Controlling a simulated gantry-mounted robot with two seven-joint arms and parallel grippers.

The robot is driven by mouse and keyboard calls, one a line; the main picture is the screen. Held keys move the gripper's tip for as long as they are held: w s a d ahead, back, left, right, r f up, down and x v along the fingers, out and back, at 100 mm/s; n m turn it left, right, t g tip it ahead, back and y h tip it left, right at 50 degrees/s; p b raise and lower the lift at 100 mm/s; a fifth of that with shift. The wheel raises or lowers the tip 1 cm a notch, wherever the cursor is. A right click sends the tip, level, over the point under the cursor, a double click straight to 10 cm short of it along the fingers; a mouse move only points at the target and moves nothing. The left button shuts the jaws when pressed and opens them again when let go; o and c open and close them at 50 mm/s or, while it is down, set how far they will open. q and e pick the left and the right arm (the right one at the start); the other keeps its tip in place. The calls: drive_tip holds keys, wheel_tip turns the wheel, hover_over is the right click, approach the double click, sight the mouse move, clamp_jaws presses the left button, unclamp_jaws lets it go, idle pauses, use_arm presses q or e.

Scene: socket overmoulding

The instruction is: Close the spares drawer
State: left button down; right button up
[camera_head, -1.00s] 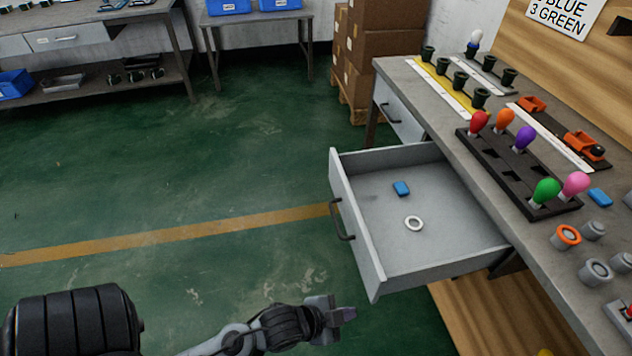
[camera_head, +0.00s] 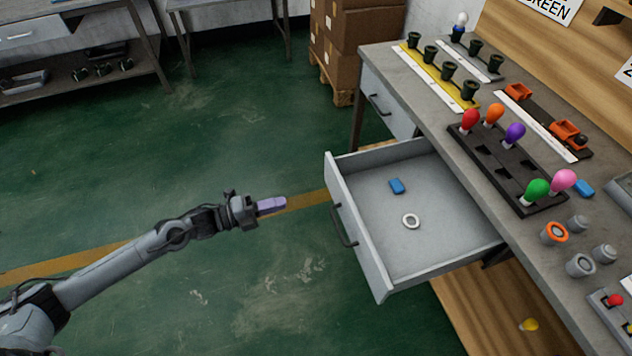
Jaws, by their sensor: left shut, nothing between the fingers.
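The spares drawer (camera_head: 450,258) is pulled well out from under the workbench, toward the left. Its front panel (camera_head: 357,225) carries a dark bar handle (camera_head: 343,226). Inside lie a small blue block (camera_head: 397,186) and a white ring (camera_head: 411,221), apart from each other. My left gripper (camera_head: 272,205) is shut and empty, with purplish fingertips pointing right. It is over the floor to the left of the drawer front, apart from the handle. My right gripper is not in view.
The workbench (camera_head: 412,78) holds a black rack (camera_head: 478,160) of coloured bulbs, dark cups and grey and orange rings. A second drawer (camera_head: 386,103) beyond is shut. Cardboard boxes (camera_head: 364,35) stand at the back. The green floor (camera_head: 200,150) left of the drawer is clear.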

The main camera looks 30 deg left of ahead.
use_arm(q)
drive_tip(key=b, duration=0.5)
approach(338, 187)
drive_tip(key=x, duration=0.5)
drive_tip(key=shift+w+d+f, duration=0.1)
drive_tip(key=shift+w+f, duration=0.05)
drive_tip(key=shift+w, duration=0.1)
drive_tip(key=shift+w+d+b, duration=0.45)
drive_tip(key=shift+w, duration=0.05)
drive_tip(key=shift+w, duration=0.1)
